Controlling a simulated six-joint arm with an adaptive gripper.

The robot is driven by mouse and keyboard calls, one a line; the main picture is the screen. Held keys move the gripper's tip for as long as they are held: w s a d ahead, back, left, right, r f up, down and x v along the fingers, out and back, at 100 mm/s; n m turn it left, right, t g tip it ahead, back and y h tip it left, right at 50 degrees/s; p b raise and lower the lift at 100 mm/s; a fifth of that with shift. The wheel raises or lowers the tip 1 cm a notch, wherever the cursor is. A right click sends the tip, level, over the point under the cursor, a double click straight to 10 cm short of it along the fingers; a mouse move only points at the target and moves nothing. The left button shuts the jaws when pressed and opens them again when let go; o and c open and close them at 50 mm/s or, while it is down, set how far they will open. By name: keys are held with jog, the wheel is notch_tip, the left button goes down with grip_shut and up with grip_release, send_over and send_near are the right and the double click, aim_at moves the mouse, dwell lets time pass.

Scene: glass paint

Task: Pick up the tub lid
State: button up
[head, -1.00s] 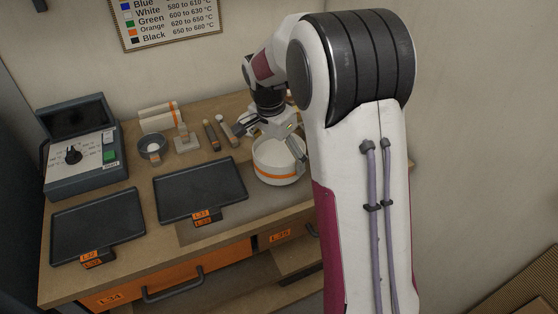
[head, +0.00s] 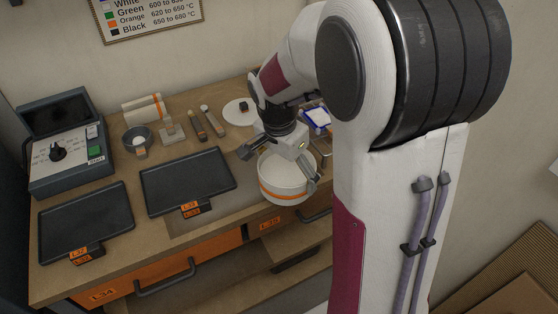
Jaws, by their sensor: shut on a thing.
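The white tub (head: 283,192) with an orange band stands at the front right of the bench. Its pale round lid (head: 279,161) shows at the top, partly behind my gripper. My gripper (head: 280,166) is directly above the tub, with its fingers wide apart across the top. One finger is at the left back and the other at the right edge. It is shut on the tub lid; the exact contact is hard to see. I see no clear gap between lid and tub.
Two dark trays (head: 190,178) (head: 85,222) lie to the left. A control box (head: 66,145) stands at the far left. A small bowl (head: 137,138), brush-like tools (head: 212,122) and a white disc (head: 238,117) with a dark block are behind. A blue-edged item (head: 317,116) lies right.

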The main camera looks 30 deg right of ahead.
aim_at(301, 194)
jog(key=shift+s+r, duration=0.1)
jog(key=shift+s, duration=3.25)
jog(key=shift+f, duration=0.2)
jog(key=shift+w+f, duration=0.15)
jog(key=shift+w, duration=0.2)
jog(key=w+r, duration=0.1)
jog(key=w, duration=0.3)
jog(key=w+d+r, duration=0.1)
jog(key=w+r, duration=0.1)
jog(key=w, duration=0.2)
jog(key=w+d+r, duration=0.1)
jog(key=w, duration=0.3)
jog(key=shift+d+r, duration=0.15)
jog(key=shift+d, duration=0.1)
jog(key=shift+w+r, duration=0.15)
jog(key=shift+r, duration=0.45)
jog(key=shift+f, duration=0.1)
